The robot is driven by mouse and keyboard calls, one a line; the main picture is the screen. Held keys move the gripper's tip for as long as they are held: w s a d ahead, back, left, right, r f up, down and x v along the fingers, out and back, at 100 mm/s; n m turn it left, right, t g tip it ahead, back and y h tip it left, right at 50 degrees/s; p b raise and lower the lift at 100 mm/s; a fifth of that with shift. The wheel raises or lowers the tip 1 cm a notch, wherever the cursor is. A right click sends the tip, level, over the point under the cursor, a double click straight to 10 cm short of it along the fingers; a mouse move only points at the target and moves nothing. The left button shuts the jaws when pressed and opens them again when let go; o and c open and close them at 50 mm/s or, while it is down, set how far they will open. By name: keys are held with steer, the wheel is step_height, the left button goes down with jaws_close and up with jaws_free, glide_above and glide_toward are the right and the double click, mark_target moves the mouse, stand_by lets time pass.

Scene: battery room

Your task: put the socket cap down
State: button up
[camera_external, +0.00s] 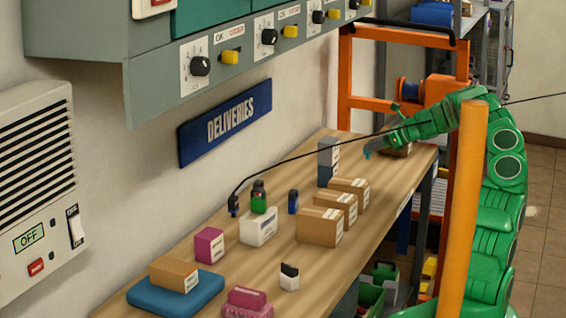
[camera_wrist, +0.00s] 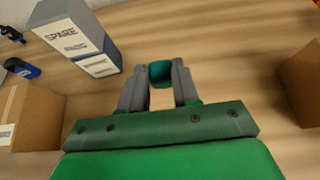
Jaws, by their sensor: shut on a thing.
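The socket cap (camera_wrist: 159,73) is a small teal-green piece. In the wrist view it sits between the two grey fingertips of my gripper (camera_wrist: 158,82), which is shut on it. In the external view my gripper (camera_external: 378,148) is at the far end of the wooden table (camera_external: 262,262), near the tall grey-and-blue box. The cap is too small there to make out clearly. The wrist view shows bare wood beneath and beyond the cap; I cannot tell how high the cap is above it.
A tall box marked SPARE (camera_wrist: 72,35) stands left of my gripper, with a brown carton (camera_wrist: 28,118) nearer. Another carton (camera_wrist: 302,82) is at the right. Several cartons stand along the table, including one (camera_external: 320,226). An orange post (camera_external: 464,205) stands in front of my arm.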

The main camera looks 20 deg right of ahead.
steer(key=shift+w+d+f, duration=0.1)
steer(key=shift+w+f, duration=0.4)
steer(key=shift+f, duration=0.2)
steer(key=shift+w+d+f, duration=0.1)
steer(key=shift+w+f, duration=0.35)
steer(key=shift+f, duration=1.5)
steer(key=shift+f, duration=0.15)
steer(key=o, duration=1)
steer(key=v, duration=1.2)
